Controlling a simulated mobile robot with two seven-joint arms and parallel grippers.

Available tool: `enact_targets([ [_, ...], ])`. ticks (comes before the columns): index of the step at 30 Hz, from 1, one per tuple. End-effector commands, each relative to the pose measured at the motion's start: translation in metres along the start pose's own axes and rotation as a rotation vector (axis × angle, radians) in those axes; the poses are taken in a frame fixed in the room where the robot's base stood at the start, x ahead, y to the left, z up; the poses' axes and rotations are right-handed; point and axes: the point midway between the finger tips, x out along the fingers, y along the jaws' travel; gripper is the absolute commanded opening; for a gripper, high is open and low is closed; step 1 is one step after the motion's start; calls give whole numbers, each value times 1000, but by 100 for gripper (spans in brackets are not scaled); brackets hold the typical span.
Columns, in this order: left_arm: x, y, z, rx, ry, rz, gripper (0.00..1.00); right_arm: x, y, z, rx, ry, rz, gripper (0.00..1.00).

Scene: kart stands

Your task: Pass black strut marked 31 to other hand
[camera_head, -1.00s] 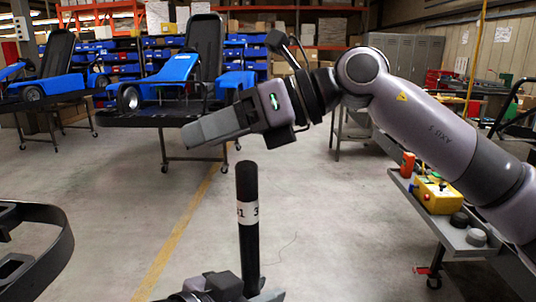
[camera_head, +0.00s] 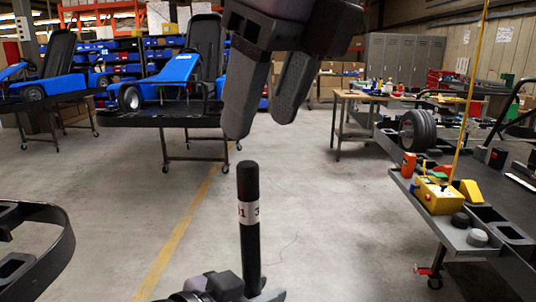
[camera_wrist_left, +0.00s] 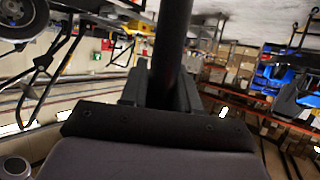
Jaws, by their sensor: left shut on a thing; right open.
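The black strut (camera_head: 249,240) stands upright in the head view, with a white band and dark digits, partly turned away, near its middle. My left gripper (camera_head: 250,293) is at the bottom of the head view, shut on the strut's lower part. The left wrist view also shows the strut (camera_wrist_left: 172,45) rising from between the jaws (camera_wrist_left: 160,88). My right gripper (camera_head: 262,130) is in the upper middle of the head view, fingers pointing down and apart, nothing between them. Its fingertips appear above the strut's top in the picture, not touching it.
Blue karts (camera_head: 178,82) sit on stands at the back left. A curved black frame (camera_head: 62,225) is at lower left. The middle floor is clear.

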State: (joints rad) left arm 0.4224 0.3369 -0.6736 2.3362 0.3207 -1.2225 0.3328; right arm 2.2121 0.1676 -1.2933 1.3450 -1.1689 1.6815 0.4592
Motion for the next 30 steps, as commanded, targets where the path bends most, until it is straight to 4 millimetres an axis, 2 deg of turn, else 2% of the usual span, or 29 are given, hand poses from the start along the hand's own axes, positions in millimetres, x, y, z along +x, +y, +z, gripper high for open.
enact_targets([
  [9, 0, 0, -1, 0, 4, 0, 0, 59, 0, 0, -2, 2, 4, 56],
  [15, 0, 0, -1, 0, 4, 0, 0, 92, 0, 0, -1, 1, 4, 56],
  [21, 0, 0, -1, 0, 4, 0, 0, 108, 0, 0, -1, -1, 4, 56],
  [30, 0, 0, -1, 0, 4, 0, 0, 111, 0, 0, -2, -1, 4, 56],
])
